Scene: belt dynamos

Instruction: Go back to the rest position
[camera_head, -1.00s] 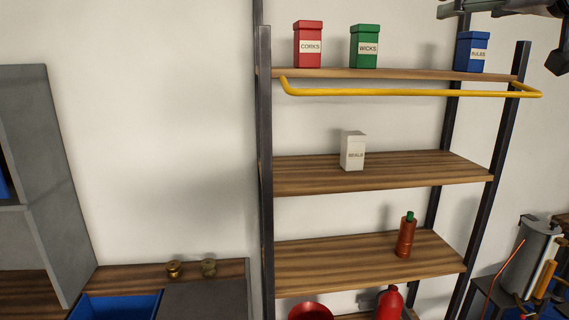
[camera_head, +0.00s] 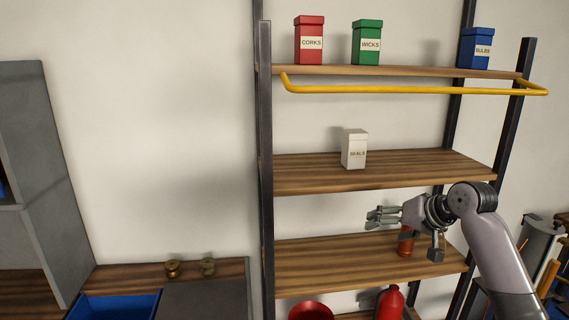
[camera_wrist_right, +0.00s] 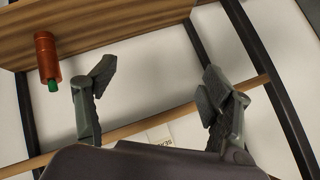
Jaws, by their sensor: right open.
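My right gripper (camera_head: 382,217) is open and empty in the head view, pointing left in front of the shelf unit, between the middle and lower boards. In the right wrist view its two fingers (camera_wrist_right: 155,90) stand wide apart with nothing between them. The arm comes in from the lower right and partly hides a copper-coloured bottle (camera_head: 405,246) on the lower board. The bottle with its green cap also shows in the right wrist view (camera_wrist_right: 46,58), apart from the fingers. My left gripper is not in view.
Red (camera_head: 309,42), green (camera_head: 367,43) and blue (camera_head: 476,49) boxes stand on the top board behind a yellow rail (camera_head: 400,90). A white box (camera_head: 354,150) stands on the middle board. A blue bin (camera_head: 118,307) is at lower left. A dark upright (camera_head: 266,150) bounds the shelf's left.

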